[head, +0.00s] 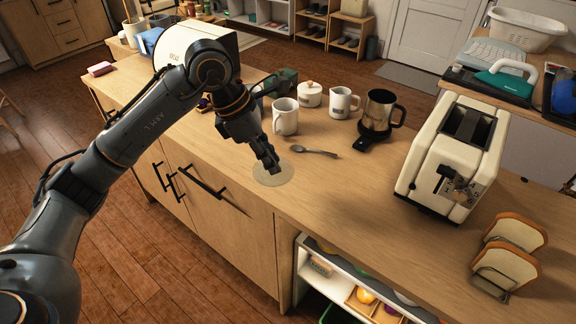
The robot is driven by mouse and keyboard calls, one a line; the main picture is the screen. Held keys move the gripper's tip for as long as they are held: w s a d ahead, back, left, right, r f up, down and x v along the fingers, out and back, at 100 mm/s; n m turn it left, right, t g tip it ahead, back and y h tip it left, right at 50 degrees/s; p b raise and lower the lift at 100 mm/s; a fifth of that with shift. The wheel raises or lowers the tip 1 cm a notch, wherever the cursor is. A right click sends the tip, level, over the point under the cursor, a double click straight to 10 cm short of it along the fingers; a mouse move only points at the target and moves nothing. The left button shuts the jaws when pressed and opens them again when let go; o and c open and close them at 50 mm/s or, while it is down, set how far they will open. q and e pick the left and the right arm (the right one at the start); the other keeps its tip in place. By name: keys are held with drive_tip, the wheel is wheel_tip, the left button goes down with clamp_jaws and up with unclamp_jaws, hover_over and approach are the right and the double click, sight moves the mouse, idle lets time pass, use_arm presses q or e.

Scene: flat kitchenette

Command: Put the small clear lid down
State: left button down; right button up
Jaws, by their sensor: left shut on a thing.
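The small clear lid (280,176) is a thin, see-through round disc near the front edge of the wooden counter. My left gripper (271,168) points down over it and is shut on it at the lid's middle. The lid looks flat and level, at or very close to the counter top; I cannot tell whether it touches. The gripper hides part of the lid's back. My right gripper is not in view.
A spoon (315,152) lies just right of the lid. Behind stand a white mug (285,118), a lidded sugar pot (311,95), a small jug (342,103) and a dark coffee grinder (378,112). A cream toaster (452,160) and toast rack (500,275) are right. Counter between is clear.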

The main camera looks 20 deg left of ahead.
use_arm(q)
drive_tip(key=w, duration=0.1)
drive_tip(key=w+f, duration=0.1)
drive_tip(key=w, duration=0.1)
drive_tip(key=w+f+p, duration=0.1)
drive_tip(key=shift+w+d, duration=0.2)
drive_tip(key=shift+d, duration=0.1)
drive_tip(key=w+f, duration=0.2)
drive_tip(key=w+f+p, duration=0.1)
drive_tip(key=f, duration=0.1)
drive_tip(key=shift+w+d+f, duration=0.1)
drive_tip(key=shift+w+f, duration=0.25)
drive_tip(key=shift+f, duration=0.05)
drive_tip(key=shift+w+d+f, duration=0.1)
drive_tip(key=shift+w+f, duration=0.2)
drive_tip(key=shift+f, duration=0.15)
wheel_tip(320, 180, down, 2)
drive_tip(key=shift+f+p, duration=0.15)
drive_tip(key=shift+p, duration=0.9)
drive_tip(key=shift+f, duration=0.3)
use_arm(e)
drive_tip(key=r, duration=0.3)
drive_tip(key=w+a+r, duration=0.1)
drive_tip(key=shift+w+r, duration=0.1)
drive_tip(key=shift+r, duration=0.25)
use_arm(q)
drive_tip(key=shift+f, duration=0.15)
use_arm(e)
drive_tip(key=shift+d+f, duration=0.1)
